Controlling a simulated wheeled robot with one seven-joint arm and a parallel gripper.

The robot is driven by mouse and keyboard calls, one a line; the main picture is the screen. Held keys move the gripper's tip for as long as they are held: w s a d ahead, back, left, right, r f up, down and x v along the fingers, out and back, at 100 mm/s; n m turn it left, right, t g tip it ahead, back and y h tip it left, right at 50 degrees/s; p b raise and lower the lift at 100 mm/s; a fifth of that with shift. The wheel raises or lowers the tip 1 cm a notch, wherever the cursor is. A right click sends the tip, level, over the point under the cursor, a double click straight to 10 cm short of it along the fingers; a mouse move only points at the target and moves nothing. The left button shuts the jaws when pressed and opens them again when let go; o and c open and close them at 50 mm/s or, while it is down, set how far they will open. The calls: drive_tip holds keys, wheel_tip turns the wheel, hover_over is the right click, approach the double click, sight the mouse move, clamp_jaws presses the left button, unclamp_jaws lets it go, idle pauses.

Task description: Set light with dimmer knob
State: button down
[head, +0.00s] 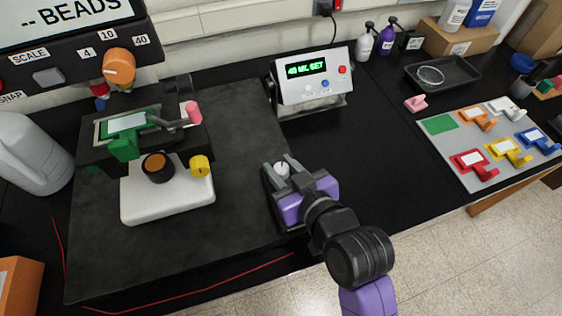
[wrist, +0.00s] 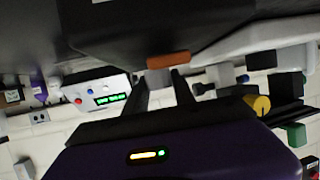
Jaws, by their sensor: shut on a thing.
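My gripper (head: 282,167), purple and dark grey, is low over the dark mat, right of the microscope. My gripper hides most of that body in the head view. The microscope (head: 168,200) has a white base, a black knob with an orange top (head: 154,161) and a yellow knob (head: 200,166).
A white box with a green display (head: 306,69) stands behind my gripper. A grey board (head: 463,180) with several coloured handled pieces lies at the right. A black tray (head: 443,75) is at the back right.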

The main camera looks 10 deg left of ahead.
drive_tip(key=m+t+h+p, duration=0.1)
drive_tip(key=m+t+h, duration=0.1)
drive_tip(key=m+h, duration=0.1)
drive_tip(key=shift+m+h, duration=0.3)
drive_tip(key=m+t+h+b, duration=0.1)
drive_tip(key=m+h, duration=0.1)
drive_tip(key=h, duration=0.1)
drive_tip(key=shift+a+m, duration=0.1)
drive_tip(key=shift+m, duration=0.2)
drive_tip(key=shift+m+h+b, duration=0.75)
drive_tip(key=shift+m+h, duration=0.35)
drive_tip(key=shift+h, duration=0.2)
drive_tip(key=c, duration=1.1)
unclamp_jaws()
drive_tip(key=shift+o, duration=0.2)
drive_tip(key=shift+b+v, duration=0.85)
drive_tip(key=shift+v, duration=3)
drive_tip(key=shift+f, duration=0.1)
